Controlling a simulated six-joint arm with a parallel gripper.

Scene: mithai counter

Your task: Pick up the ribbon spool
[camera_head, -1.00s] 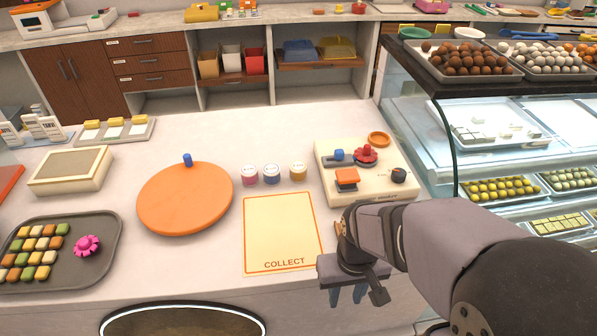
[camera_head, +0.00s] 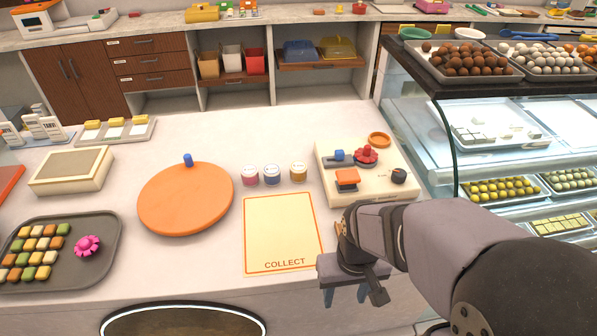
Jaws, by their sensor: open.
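Three small, short cylinders stand in a row at the middle of the counter: a pink one (camera_head: 250,177), a blue one (camera_head: 272,176) and a yellow one (camera_head: 298,174). They are too small to tell whether one of them is the ribbon spool. A bright pink ruffled piece (camera_head: 87,245) sits on the grey tray (camera_head: 108,225) at left, beside rows of sweets. My gripper (camera_head: 344,297) is at the counter's front edge, right of the cream COLLECT mat (camera_head: 282,225). It points down, open and empty, apart from all these things.
An orange round board (camera_head: 185,203) with a blue knob lies left of the cylinders. A cream panel (camera_head: 385,185) with coloured controls stands behind my gripper. A glass display case (camera_head: 420,110) bounds the right. The counter's back middle is clear.

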